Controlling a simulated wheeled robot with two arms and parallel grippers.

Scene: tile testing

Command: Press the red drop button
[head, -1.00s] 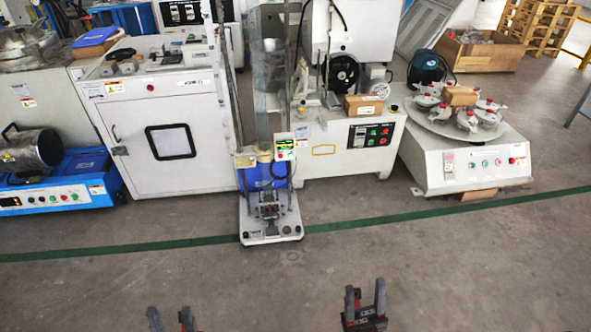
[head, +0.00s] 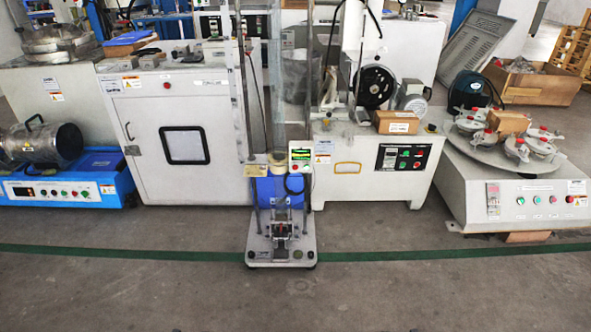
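A tall drop tester stands in the middle, with a clear vertical tube (head: 278,90), a blue lower body (head: 277,188) and a pale base plate (head: 281,250) on the floor. A small white control box (head: 301,157) with a green display is on its right side. Neither of my grippers is in view.
A white cabinet (head: 184,140) stands left of the tester. A white machine with a dark button panel (head: 403,157) stands close on the right. A turntable machine (head: 522,200) is farther right. The floor (head: 285,300) in front is clear, crossed by a green line (head: 130,252).

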